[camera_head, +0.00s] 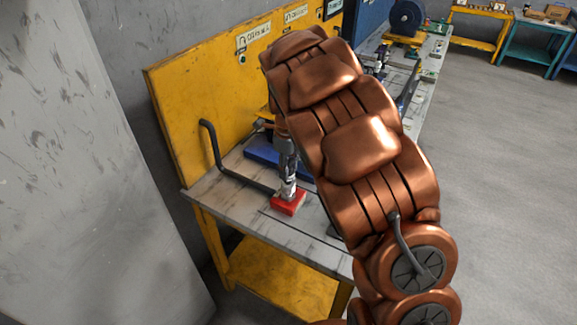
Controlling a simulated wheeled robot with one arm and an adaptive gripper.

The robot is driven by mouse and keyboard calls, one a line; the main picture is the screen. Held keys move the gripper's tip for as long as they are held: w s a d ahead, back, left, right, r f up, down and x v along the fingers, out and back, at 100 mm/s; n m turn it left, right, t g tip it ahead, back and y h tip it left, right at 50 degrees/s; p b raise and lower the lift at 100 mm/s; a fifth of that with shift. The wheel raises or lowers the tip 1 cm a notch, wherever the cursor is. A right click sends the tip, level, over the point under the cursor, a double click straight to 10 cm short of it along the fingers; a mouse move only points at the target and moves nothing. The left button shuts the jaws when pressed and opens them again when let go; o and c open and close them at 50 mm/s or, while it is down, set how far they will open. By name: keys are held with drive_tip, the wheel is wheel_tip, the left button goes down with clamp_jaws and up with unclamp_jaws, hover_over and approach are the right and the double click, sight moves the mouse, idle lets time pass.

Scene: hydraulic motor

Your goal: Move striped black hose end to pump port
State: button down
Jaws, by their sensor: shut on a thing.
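A black hose (245,178) stands up at its left end, bends down and runs along the workbench top to the right. Its right end reaches my gripper (287,190) just above a red block (288,204). My gripper points down and is shut at that spot, seemingly on the hose end. The fingertips are small, and I cannot tell whether they also touch the block. No stripes can be made out on the hose. A blue part (264,152) lies behind my gripper. I cannot make out a pump port; my copper-coloured arm hides much of the bench.
The grey workbench top (222,188) has a yellow back panel (185,95) with labels. The bench's front left is clear. A dark reel (406,17) and small parts stand farther back. Other benches (481,25) stand across open floor. A grey wall is at left.

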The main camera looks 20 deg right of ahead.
drive_tip(key=shift+f, duration=0.1)
drive_tip(key=shift+f, duration=0.75)
drive_tip(key=c, duration=0.6)
unclamp_jaws()
drive_tip(key=shift+f, duration=0.1)
drive_tip(key=shift+r+p, duration=0.95)
drive_tip(key=shift+r, duration=2.05)
